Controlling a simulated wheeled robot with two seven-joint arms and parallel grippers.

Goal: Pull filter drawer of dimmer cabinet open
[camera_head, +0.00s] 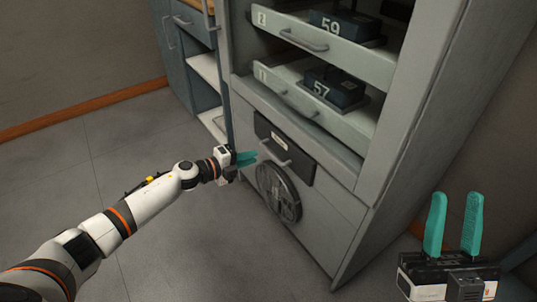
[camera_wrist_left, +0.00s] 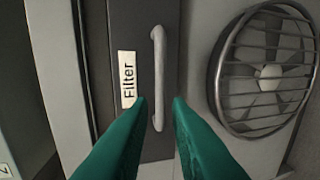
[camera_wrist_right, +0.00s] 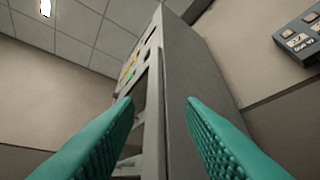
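The dimmer cabinet (camera_head: 330,220) is a tall grey cabinet. Its filter drawer (camera_head: 299,160) is a dark panel low on the front, flush with it, with a white "Filter" label (camera_wrist_left: 127,79) and a light bar handle (camera_wrist_left: 158,78). The handle also shows in the head view (camera_head: 273,153). My left gripper (camera_head: 256,158) is open in front of the handle. In the left wrist view its teal fingers (camera_wrist_left: 160,100) lie either side of the handle's lower end; I cannot tell whether they touch it. My right gripper (camera_head: 453,215) is open and empty, away from the drawer.
A round fan grille (camera_head: 279,192) sits just below the filter drawer. Above are pulled-out shelves with modules marked 57 (camera_head: 333,88) and 59 (camera_head: 345,25). A blue cabinet (camera_head: 180,65) stands to the left. The floor (camera_head: 190,250) in front is clear.

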